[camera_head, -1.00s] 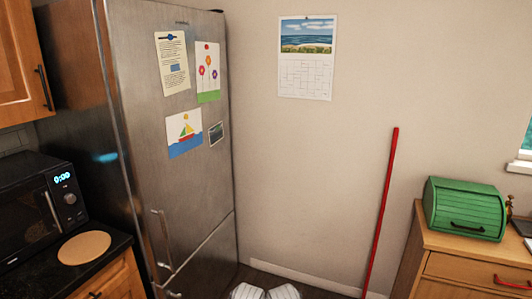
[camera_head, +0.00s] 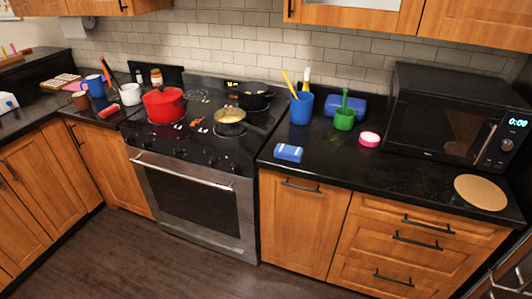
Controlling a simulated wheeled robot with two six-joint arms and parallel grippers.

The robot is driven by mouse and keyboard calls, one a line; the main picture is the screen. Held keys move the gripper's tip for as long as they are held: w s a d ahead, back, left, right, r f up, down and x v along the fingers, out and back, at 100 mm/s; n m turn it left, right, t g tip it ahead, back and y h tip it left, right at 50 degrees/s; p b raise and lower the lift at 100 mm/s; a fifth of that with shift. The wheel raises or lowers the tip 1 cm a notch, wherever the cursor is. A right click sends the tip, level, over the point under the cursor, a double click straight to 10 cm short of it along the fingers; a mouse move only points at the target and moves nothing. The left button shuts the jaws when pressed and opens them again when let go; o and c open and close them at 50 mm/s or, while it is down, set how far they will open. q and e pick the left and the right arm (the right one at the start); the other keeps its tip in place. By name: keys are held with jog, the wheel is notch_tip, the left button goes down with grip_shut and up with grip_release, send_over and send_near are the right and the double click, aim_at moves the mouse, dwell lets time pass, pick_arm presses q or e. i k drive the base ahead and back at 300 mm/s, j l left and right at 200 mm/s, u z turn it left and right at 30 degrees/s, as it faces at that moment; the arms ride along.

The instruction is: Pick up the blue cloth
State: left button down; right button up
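A small blue bundle with a white band (camera_head: 288,152) lies on the black counter near its front edge, just right of the stove. It looks like the folded or rolled blue cloth, but it is too small to be sure. Neither of my grippers shows in the head view.
A blue utensil cup (camera_head: 301,109), a green cup (camera_head: 344,119), a blue box (camera_head: 372,107) and a pink-rimmed round item (camera_head: 369,139) stand behind and right of the bundle. The stove (camera_head: 195,190) holds a red pot (camera_head: 164,104) and pans. A microwave (camera_head: 455,115) stands right. The floor (camera_head: 150,262) is clear.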

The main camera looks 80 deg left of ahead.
aim_at(282, 151)
jog(key=u, duration=2.5)
